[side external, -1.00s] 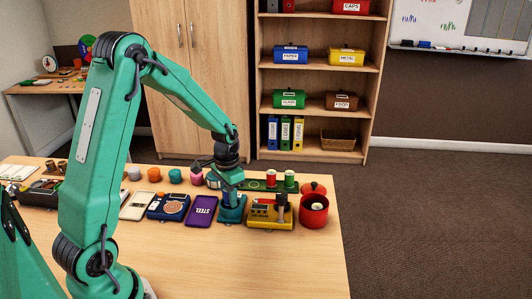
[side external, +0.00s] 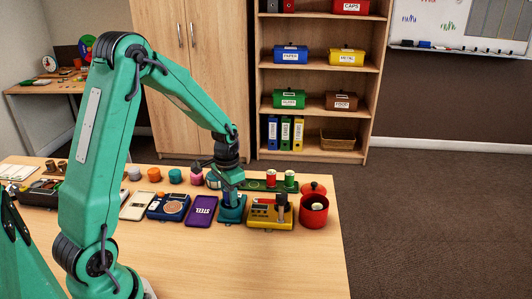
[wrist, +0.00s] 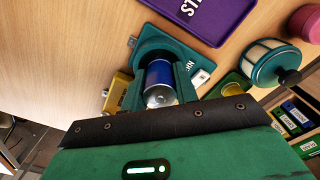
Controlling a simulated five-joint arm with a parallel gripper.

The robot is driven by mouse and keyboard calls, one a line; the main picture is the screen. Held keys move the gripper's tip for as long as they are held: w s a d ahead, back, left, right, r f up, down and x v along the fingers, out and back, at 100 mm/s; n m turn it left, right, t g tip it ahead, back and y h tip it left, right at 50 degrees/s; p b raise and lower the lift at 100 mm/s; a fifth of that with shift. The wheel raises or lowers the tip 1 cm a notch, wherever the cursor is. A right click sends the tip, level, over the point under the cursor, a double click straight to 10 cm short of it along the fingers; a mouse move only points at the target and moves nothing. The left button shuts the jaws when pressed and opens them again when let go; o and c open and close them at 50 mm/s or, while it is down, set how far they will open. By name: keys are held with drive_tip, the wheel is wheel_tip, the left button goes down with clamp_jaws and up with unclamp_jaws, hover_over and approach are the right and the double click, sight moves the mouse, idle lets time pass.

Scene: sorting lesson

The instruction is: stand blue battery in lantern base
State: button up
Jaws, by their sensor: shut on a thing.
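The blue battery (wrist: 159,76) has a silver end facing the camera in the wrist view. My gripper (wrist: 160,85) is shut on it, with a green finger on each side. The lantern base (wrist: 160,43) is teal, with a round cup on a labelled square plate. The battery's far end is at the cup, but the rim hides how deep it sits. In the side view my gripper (side external: 231,192) points down right over the lantern base (side external: 232,214), and the battery is mostly hidden there. The lantern top (wrist: 270,62), teal with pale panels, lies beside the base.
A purple STEEL case (side external: 201,210) lies close left of the base. A yellow device (side external: 265,212) stands close right, with a red pot (side external: 313,211) beyond it. A pink item (side external: 197,174) and other small containers line the back. The table front (side external: 240,265) is clear.

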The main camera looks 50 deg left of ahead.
drive_tip(key=shift+s+f, duration=0.1)
drive_tip(key=shift+f, duration=0.7)
drive_tip(key=o, duration=0.8)
drive_tip(key=shift+c, duration=0.2)
drive_tip(key=shift+r, duration=5.6)
drive_tip(key=shift+r, duration=0.1)
drive_tip(key=shift+r, duration=2.9)
